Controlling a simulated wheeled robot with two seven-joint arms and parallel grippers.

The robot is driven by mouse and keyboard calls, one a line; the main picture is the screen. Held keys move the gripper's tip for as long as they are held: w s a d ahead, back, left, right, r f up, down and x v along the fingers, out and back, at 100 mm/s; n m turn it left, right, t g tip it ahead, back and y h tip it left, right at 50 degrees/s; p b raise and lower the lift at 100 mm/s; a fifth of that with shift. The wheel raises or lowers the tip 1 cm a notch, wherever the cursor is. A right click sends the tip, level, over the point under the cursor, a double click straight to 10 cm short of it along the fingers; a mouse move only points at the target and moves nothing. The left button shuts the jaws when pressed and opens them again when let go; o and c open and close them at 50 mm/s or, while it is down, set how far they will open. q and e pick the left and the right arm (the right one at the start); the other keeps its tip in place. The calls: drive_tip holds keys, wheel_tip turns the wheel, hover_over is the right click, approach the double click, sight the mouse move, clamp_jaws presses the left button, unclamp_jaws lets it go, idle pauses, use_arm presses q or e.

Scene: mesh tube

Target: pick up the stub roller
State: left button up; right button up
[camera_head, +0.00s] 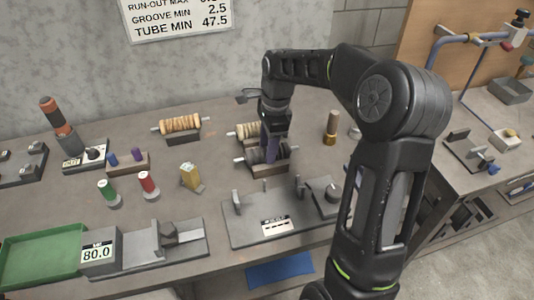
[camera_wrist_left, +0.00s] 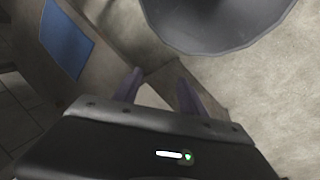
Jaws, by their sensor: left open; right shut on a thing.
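Three rollers with end shafts sit at the back of the bench: a tan ringed roller (camera_head: 180,124), a second tan roller (camera_head: 245,132) partly hidden by my arm, and a dark grey roller (camera_head: 254,157) on a wooden cradle (camera_head: 268,170). I cannot tell by name which is the stub roller. My right gripper (camera_head: 270,152) comes down from above and is shut on the dark grey roller, at or just above its cradle. My left gripper (camera_wrist_left: 160,92) is open and empty in the left wrist view, and is out of the head view.
A grey fixture plate (camera_head: 250,232) with uprights lies in front of the dark roller. A green tray (camera_head: 42,258) and a gauge reading 80.0 (camera_head: 99,253) are at front left. Red (camera_head: 148,183) and green (camera_head: 106,191) spools stand mid-left. A blue mat (camera_head: 280,274) lies below the front edge.

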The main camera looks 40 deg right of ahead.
clamp_jaws()
drive_tip(key=shift+r, duration=0.1)
wheel_tip(320, 180, up, 10)
drive_tip(key=shift+b, duration=0.4)
idle(0.7)
